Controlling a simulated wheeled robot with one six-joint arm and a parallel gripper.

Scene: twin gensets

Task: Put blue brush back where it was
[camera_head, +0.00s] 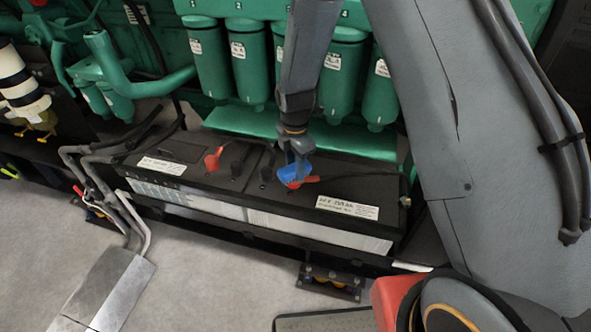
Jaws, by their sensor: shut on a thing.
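My gripper (299,165) points down over the black batteries (225,178), near the middle of their top. It is shut on a small blue thing (296,171), which I take to be the blue brush. The blue thing is just above or touching the right battery's top, beside a red terminal cap (293,184). I cannot tell whether it touches the cap. The fingers and the arm hide part of it, and its bristles cannot be made out.
A second red terminal cap (213,158) with a cable stands on the left. Green filter canisters (248,62) line the engine behind. Grey conduits (110,195) run at the left.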

